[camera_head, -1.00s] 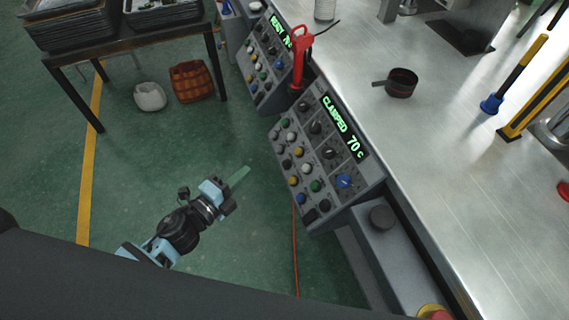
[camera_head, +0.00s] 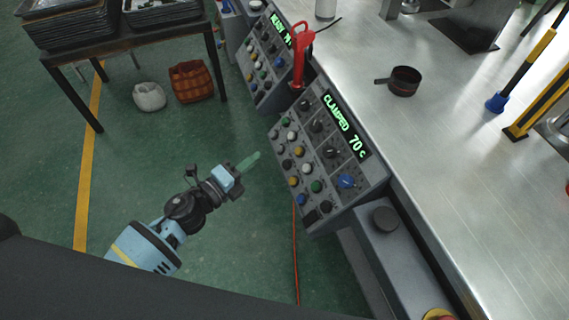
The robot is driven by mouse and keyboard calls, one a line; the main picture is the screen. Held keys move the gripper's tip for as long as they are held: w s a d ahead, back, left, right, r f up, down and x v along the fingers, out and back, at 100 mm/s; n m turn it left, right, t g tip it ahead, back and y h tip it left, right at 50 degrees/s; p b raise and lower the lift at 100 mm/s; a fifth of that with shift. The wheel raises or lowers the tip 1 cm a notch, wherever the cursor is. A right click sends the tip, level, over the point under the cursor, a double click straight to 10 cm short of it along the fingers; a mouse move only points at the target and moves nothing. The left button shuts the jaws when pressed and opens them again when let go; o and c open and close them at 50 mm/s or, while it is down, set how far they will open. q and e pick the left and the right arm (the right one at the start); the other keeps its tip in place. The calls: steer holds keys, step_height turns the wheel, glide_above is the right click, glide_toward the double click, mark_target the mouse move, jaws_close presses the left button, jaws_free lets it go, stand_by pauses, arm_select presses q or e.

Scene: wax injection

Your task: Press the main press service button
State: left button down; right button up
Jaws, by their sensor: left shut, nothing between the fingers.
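The main press control panel (camera_head: 328,163) is a tilted grey box at the front edge of the metal bench. Its green display (camera_head: 346,127) reads "CLAMPED 70 C". It carries several round buttons in white, yellow, green, blue and black, and dark knobs. Which one is the service button cannot be read at this size. A gap remains between the fingertips and the panel's near buttons. My right gripper is not in view.
A second control panel (camera_head: 267,60) stands further back, with a red tool (camera_head: 299,55) between the panels. A small dark pan (camera_head: 403,81) sits on the bench (camera_head: 440,150). A dark table (camera_head: 130,45) with trays stands at the upper left. Open green floor lies left of the panel.

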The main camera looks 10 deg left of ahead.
mark_target(286, 164)
arm_select(q)
steer(key=w+d+f+b, duration=0.2)
steer(key=d+f+b, duration=0.1)
steer(key=d+f, duration=0.1)
steer(key=shift+w+d+f, duration=0.15)
steer(key=shift+w+d, duration=0.05)
steer(key=shift+w, duration=0.05)
stand_by(2.1)
steer(key=shift+w+d+f+b, duration=0.15)
steer(key=shift+d+f+b, duration=0.1)
steer(key=shift+b, duration=0.1)
